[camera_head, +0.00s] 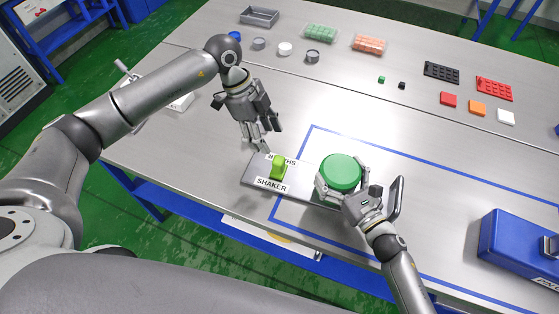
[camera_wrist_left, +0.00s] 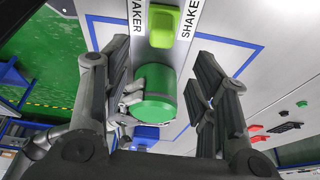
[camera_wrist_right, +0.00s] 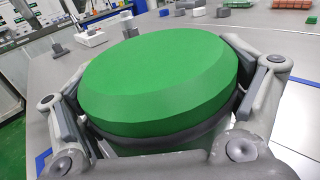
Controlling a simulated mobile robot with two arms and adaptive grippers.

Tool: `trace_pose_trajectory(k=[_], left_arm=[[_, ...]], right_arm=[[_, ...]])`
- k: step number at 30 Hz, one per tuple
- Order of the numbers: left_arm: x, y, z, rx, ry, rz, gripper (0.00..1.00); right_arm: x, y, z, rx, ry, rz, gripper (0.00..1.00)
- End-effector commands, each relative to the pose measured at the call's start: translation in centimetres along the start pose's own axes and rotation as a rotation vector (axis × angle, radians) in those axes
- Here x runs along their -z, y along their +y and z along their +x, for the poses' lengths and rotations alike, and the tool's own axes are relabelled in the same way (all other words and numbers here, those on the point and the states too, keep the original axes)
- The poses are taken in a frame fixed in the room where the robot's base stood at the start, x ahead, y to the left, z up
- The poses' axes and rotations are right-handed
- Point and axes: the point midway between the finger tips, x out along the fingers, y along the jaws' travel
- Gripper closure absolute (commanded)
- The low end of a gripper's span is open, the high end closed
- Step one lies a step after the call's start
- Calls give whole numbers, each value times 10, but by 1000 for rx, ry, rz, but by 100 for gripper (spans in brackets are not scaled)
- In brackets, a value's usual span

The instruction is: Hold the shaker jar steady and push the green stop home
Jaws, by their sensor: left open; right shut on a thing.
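The shaker jar (camera_head: 340,172) has a wide green lid and stands on the right part of a grey plate labelled SHAKER. The jar lid fills the right wrist view (camera_wrist_right: 160,75), with my right gripper's (camera_wrist_right: 165,110) fingers on both sides of it. My right gripper (camera_head: 343,192) is shut on the jar. The light green stop (camera_head: 278,167) stands upright on the plate, left of the jar. It also shows at the top of the left wrist view (camera_wrist_left: 163,26). My left gripper (camera_head: 257,143) is open and empty, above and behind the stop, not touching it.
A blue tape outline (camera_head: 420,163) runs around the jar area. A blue box (camera_head: 520,246) stands at the right. Small blocks, black (camera_head: 441,71) and red (camera_head: 494,88) trays, and caps lie along the back. The table's front edge is close to the plate.

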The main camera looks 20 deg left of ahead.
Motion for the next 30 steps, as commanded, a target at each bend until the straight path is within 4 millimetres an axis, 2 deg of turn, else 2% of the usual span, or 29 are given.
trace_pose_trajectory(k=[5,8,21,25,30], left_arm=[[-9,0,-1,16,41,-91,46],[-9,0,8,16,47,-101,46],[-5,-1,90,15,46,-98,46],[-4,-2,106,17,46,-99,46],[-4,-3,115,18,43,-98,46]], right_arm=[[0,0,0,1,1,1,76],[0,0,0,1,1,0,76],[0,0,0,1,0,0,76],[0,0,0,1,0,0,76],[0,0,0,0,0,0,76]])
